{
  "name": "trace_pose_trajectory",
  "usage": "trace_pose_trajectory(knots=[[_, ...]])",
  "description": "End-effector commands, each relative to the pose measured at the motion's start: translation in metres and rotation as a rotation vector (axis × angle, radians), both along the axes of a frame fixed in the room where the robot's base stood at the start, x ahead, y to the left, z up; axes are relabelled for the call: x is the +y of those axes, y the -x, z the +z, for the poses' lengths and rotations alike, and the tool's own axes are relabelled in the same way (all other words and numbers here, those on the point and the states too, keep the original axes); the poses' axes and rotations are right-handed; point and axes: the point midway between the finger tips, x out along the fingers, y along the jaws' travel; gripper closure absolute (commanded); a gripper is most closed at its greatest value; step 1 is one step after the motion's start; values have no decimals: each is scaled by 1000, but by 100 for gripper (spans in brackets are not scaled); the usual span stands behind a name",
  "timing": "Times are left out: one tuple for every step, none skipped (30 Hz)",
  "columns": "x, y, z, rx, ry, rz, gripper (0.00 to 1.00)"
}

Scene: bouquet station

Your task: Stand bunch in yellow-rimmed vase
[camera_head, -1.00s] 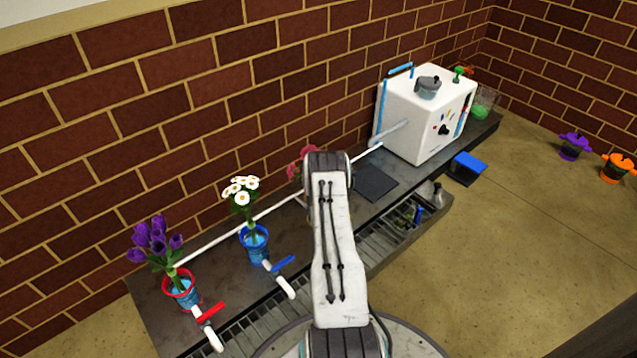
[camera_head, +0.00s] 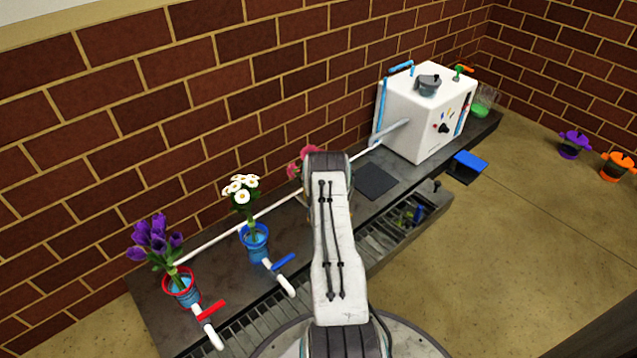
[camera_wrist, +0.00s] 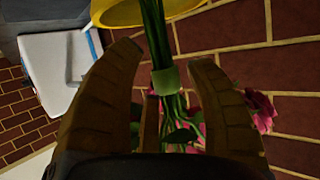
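The bunch has green stems (camera_wrist: 154,30) with a light green band (camera_wrist: 166,81) and pink-red blooms (camera_wrist: 263,111). Its blooms also show in the head view (camera_head: 297,165), just left of my arm. In the wrist view the yellow rim (camera_wrist: 128,13) of the vase is at the top edge, and the stems run up across it. I cannot tell how deep the stems sit. The vase is hidden behind my arm in the head view. My gripper (camera_wrist: 165,58) has its fingers spread on both sides of the stems, with gaps beside the band.
A blue vase (camera_head: 255,238) with white daisies and a red-rimmed vase (camera_head: 180,282) with purple tulips stand to the left on the dark bench. A white box machine (camera_head: 423,115) stands at the right end. A dark pad (camera_head: 377,181) lies before it.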

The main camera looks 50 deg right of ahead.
Motion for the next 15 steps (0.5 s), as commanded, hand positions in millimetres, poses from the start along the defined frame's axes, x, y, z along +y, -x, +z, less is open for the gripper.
trace_pose_trajectory(knots=[[0, 0, 0, 1, -1, 0, 45], [0, 0, 0, 1, -1, 0, 43], [0, 0, 0, 1, -1, 0, 43], [0, 0, -1, 1, -1, 0, 43], [0, 0, -1, 1, -1, 0, 43], [0, 0, -1, 1, -1, 0, 43], [1, 1, -2, 4, -3, 0, 43], [1, 1, -2, 4, -3, 0, 43], [1, 1, -2, 4, -3, 0, 43], [1, 1, -2, 3, -3, 0, 43], [1, 1, -1, 3, -3, 0, 43], [2, 2, -1, 3, -3, 0, 43], [3, 3, 0, 3, -3, 0, 43], [4, 4, 0, 3, -3, 0, 43], [5, 5, 2, 2, -2, 0, 43]])
